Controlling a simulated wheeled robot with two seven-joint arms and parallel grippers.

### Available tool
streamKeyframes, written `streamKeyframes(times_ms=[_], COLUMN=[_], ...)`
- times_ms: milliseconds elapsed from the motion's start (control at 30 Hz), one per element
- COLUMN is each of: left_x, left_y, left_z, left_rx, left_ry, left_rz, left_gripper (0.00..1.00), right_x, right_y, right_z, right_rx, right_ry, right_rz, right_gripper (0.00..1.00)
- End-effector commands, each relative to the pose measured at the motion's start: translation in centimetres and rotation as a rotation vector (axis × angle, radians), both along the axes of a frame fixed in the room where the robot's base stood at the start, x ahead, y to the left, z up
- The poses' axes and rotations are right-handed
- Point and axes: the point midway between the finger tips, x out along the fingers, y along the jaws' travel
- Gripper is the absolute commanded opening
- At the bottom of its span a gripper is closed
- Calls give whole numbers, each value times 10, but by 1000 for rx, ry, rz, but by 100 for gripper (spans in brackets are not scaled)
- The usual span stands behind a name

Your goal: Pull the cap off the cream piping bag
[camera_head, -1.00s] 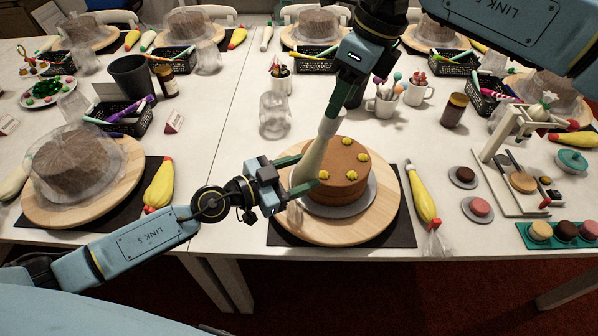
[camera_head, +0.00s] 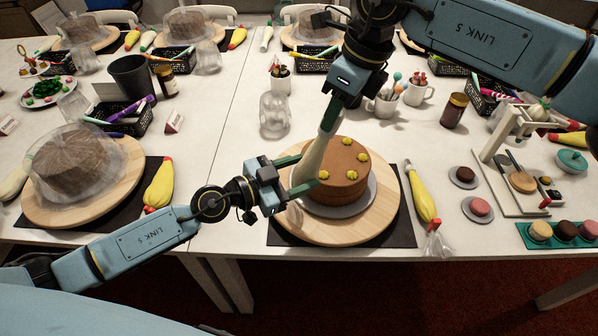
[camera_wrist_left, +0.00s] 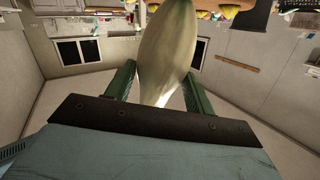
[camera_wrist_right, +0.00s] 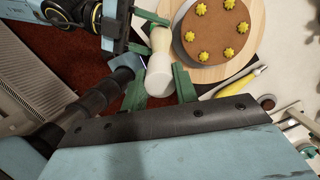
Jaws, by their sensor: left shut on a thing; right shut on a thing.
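The cream piping bag (camera_head: 312,162) stands tilted upright in front of the chocolate cake (camera_head: 347,175), its wide part low and narrow end up. My left gripper (camera_head: 291,176) is shut on the bag's lower body; the pale bag also shows between its green fingers in the left wrist view (camera_wrist_left: 166,55). My right gripper (camera_head: 331,117) is above, shut on the bag's upper end. In the right wrist view a white cap (camera_wrist_right: 158,76) sits between its fingers, in line with the cream body (camera_wrist_right: 160,40). I see no gap between cap and bag.
The cake has yellow dollops and stands on a round wooden turntable (camera_head: 297,222) over a dark mat (camera_head: 401,228). A yellow piping bag (camera_head: 421,195) lies right of it. A glass jar (camera_head: 274,116) and mugs stand behind. The table left of the mat is fairly clear.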

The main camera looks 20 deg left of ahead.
Motion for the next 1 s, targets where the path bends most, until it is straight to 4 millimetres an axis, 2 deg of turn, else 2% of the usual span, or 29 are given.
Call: streamKeyframes(times_ms=[67, 100, 167, 1000], left_x=[0, 0, 0, 0], left_y=[0, 0, 0, 0], left_z=[1, 1, 1, 1], left_rx=[-1, -1, -1, -1], left_ry=[-2, -2, -2, -2], left_rz=[1, 1, 1, 0], left_gripper=[43, 50, 45, 44], right_x=[0, 0, 0, 1], right_y=[0, 0, 0, -12], right_z=[0, 0, 1, 45], right_rx=[0, 0, 0, 0], right_ry=[0, 0, 0, -1], right_rz=[1, 1, 1, 0], right_gripper=[7, 7, 7, 7])
